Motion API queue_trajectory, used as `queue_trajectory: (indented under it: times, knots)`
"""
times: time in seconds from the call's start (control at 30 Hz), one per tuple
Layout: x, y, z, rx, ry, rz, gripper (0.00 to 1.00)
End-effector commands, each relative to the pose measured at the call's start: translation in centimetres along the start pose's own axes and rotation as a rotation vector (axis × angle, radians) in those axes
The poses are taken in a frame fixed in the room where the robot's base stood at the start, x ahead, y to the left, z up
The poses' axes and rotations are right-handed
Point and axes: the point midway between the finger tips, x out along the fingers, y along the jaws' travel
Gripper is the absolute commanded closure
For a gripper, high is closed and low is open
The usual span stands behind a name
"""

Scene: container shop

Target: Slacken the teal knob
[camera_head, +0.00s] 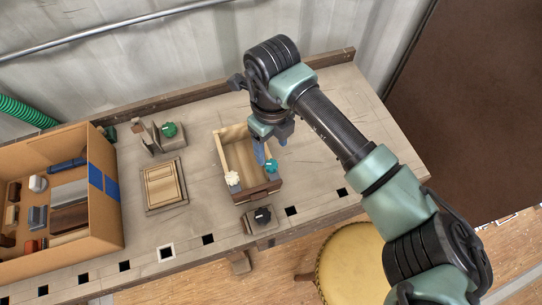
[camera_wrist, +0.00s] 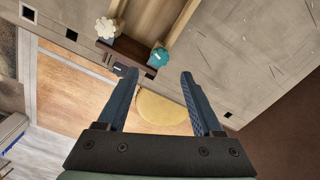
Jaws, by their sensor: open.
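The teal knob (camera_head: 271,166) has a lobed rim and sits at the right front corner of an open wooden box (camera_head: 222,158) on the bench. It also shows in the wrist view, where the teal knob (camera_wrist: 158,57) lies just beyond the fingertips, nearer the right finger. My gripper (camera_head: 261,153) is above the front part of the box, close to the teal knob. In the wrist view my gripper (camera_wrist: 159,73) has its two blue fingers spread with nothing between them. I cannot tell the exact height gap to the knob.
A white knob (camera_head: 232,178) sits at the box's left front corner. A black knob (camera_head: 262,214) is on a block in front. A cardboard bin (camera_head: 113,215) stands left; a yellow stool (camera_head: 350,265) is below.

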Motion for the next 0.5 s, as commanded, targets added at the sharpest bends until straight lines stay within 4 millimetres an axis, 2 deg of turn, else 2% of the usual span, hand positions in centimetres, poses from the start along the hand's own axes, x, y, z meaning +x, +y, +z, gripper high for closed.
queue_trajectory:
  times: [0.1, 0.23, 0.5]
  knots:
    - [2.5, 0.1, 0.0, 0.001, 0.001, 0.005, 0.32]
    - [4.7, 0.1, 0.0, 0.001, 0.000, 0.003, 0.32]
    - [6.9, 0.1, 0.1, -0.001, -0.001, 0.000, 0.32]
